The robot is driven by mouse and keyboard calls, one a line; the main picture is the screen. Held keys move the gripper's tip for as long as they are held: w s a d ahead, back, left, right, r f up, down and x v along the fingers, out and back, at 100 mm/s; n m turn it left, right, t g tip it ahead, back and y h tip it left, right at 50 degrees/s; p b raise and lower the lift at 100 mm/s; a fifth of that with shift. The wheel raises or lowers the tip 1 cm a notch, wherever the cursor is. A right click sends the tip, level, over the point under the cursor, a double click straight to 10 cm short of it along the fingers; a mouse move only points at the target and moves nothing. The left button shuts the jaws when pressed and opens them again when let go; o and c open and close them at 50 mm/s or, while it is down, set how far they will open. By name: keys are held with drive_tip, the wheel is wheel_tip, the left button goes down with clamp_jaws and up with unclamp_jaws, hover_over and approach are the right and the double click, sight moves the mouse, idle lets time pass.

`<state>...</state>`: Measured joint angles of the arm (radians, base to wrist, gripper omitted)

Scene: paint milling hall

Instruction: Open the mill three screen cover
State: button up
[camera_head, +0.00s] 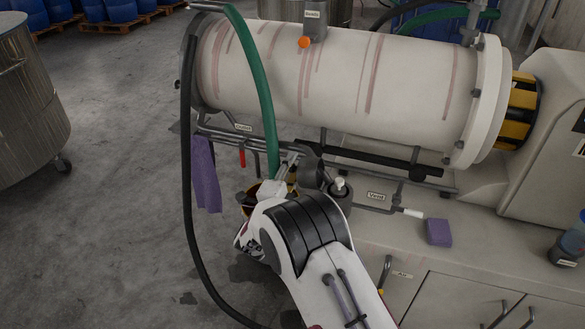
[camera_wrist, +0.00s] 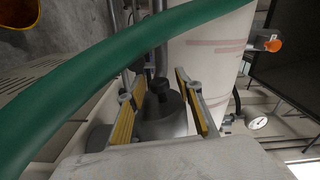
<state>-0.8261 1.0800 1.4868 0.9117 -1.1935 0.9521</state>
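The mill is a white horizontal cylinder (camera_head: 340,75) with reddish streaks; its wall also shows in the wrist view (camera_wrist: 215,60). I cannot tell which part is the screen cover, as its label is not readable. My gripper (camera_wrist: 160,80) is open, with yellow-padded fingers. A grey round body (camera_wrist: 165,113) with a dark top shows between and beyond the fingers; whether they touch it is unclear. In the head view, my wrist hides most of the gripper, below the mill's left part near the pipes.
A green hose (camera_head: 262,90) hangs close to my gripper and crosses the wrist view (camera_wrist: 95,70). A black hose (camera_head: 188,170) loops at left. A purple cloth (camera_head: 207,175) hangs from the rail. A purple block (camera_head: 438,232) lies on the bench. Floor at left is open.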

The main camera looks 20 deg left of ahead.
sight(299, 162)
clamp_jaws()
drive_tip(key=shift+d+r, duration=0.1)
drive_tip(key=shift+d+r+m, duration=0.45)
drive_tip(key=shift+r+m, duration=0.15)
drive_tip(key=shift+m, duration=0.35)
drive_tip(key=shift+d+r+m, duration=0.45)
drive_tip(key=shift+r+m, duration=0.15)
drive_tip(key=shift+m, duration=0.35)
